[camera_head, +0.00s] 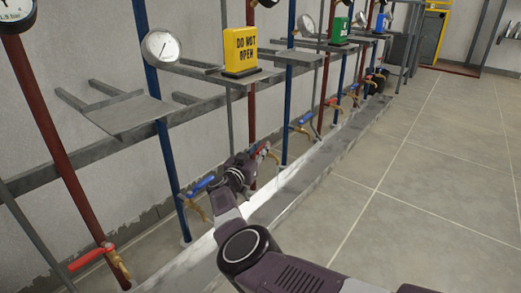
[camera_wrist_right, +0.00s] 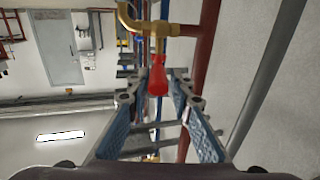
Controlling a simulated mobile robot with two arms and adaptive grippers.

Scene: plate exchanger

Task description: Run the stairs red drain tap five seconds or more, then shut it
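My right gripper (camera_head: 254,160) is low by the wall, at a red-handled tap (camera_head: 264,149) on a red pipe (camera_head: 252,112). In the right wrist view the fingers of my right gripper (camera_wrist_right: 160,92) are apart, with the red handle (camera_wrist_right: 158,76) between their tips. I cannot tell whether either finger touches it. The tap's brass body (camera_wrist_right: 132,22) and bent spout show at the top of that view. No running water is visible. No label naming this tap is readable. My left gripper is not in view.
Blue-handled taps (camera_head: 201,184) (camera_head: 303,118) flank this one. Another red-handled tap (camera_head: 92,257) is at lower left. A yellow "DO NOT OPEN" sign (camera_head: 241,50) stands on a shelf above. A low pale kerb (camera_head: 300,183) runs below the taps. The tiled floor (camera_head: 440,170) is clear.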

